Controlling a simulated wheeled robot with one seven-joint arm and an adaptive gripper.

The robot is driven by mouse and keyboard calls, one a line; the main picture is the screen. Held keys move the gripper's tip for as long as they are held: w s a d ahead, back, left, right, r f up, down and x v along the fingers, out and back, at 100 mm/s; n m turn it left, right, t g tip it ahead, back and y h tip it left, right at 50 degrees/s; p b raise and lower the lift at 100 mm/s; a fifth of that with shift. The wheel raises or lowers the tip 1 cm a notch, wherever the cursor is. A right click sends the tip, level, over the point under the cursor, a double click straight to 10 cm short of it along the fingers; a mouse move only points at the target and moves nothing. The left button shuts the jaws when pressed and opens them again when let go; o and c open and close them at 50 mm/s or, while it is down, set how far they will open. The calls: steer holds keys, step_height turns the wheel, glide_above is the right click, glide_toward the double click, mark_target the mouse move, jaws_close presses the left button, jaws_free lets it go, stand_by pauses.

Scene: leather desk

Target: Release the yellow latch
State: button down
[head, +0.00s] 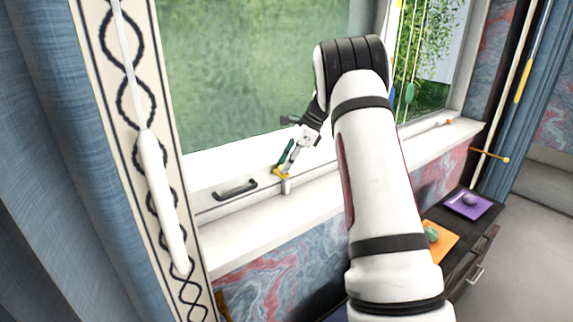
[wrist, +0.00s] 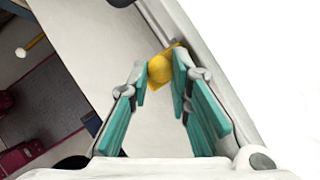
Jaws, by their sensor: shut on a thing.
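The yellow latch (head: 281,171) sits on the lower window frame, at the sill, to the right of a dark handle. My gripper (head: 284,164) reaches down to it from the upper right, with its teal finger pads at the latch. In the wrist view the yellow latch (wrist: 161,69) is between the tips of the two teal fingers, and my gripper (wrist: 160,75) is shut on it. Part of the latch is hidden by the finger pads in both views.
A dark handle (head: 235,189) is on the frame left of the latch. The white sill (head: 250,232) runs below. A dark cabinet (head: 478,232) at right bears a purple mat (head: 481,209) and an orange mat (head: 444,243). A patterned post and blue curtain (head: 50,130) stand at left.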

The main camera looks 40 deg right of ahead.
steer(key=c, duration=1.5)
jaws_free()
steer(key=shift+w, duration=0.15)
steer(key=shift+o, duration=0.2)
steer(key=shift+s, duration=0.2)
